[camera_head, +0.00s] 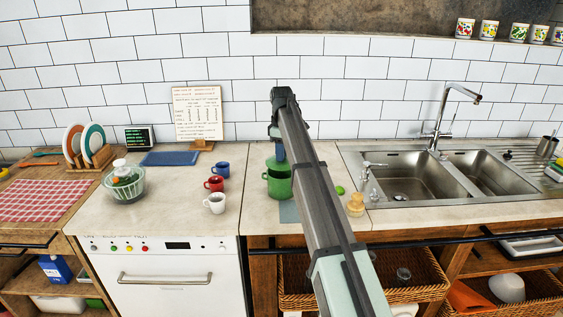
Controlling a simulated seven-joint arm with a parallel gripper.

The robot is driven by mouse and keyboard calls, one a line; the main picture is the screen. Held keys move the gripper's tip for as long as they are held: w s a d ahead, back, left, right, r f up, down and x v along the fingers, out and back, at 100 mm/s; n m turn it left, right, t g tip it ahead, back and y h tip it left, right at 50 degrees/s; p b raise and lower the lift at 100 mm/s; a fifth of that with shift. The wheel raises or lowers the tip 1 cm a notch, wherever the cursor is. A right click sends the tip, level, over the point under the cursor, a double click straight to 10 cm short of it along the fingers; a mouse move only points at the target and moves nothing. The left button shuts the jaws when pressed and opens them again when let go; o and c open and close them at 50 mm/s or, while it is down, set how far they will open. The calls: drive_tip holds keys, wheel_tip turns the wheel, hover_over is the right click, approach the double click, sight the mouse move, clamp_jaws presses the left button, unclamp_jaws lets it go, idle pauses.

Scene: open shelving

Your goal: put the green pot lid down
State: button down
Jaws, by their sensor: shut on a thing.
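A green pot (277,186) stands on the counter near the middle of the camera_head view, with a handle on its left side. My arm passes in front of its right part. My gripper (280,157) points down right over the pot and is mostly hidden by my arm. It is shut on the green pot lid (272,163), which shows only as a green edge at the top of the pot. I cannot tell whether the lid touches the pot's rim.
Blue, red and white mugs (215,203) stand left of the pot. A yellowish jar (355,205) and a small green round thing (340,190) are to its right, before the sink (408,181). A glass bowl (125,183) stands further left. Counter between bowl and mugs is clear.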

drive_tip(key=r, duration=0.5)
drive_tip(key=shift+w+d, duration=0.1)
drive_tip(key=shift+d, duration=0.1)
drive_tip(key=d, duration=0.3)
drive_tip(key=shift+s+d+f, duration=0.2)
drive_tip(key=shift+f, duration=0.2)
drive_tip(key=s+d+f, duration=0.6)
drive_tip(key=s+f, duration=0.2)
drive_tip(key=s, duration=0.4)
drive_tip(key=shift+s+d+f, duration=0.1)
drive_tip(key=shift+d+f, duration=0.05)
drive_tip(key=shift+f, duration=4.45)
drive_tip(key=shift+f, duration=0.15)
drive_tip(key=c, duration=1)
unclamp_jaws()
drive_tip(key=shift+r, duration=0.2)
wheel_tip(320, 180, up, 12)
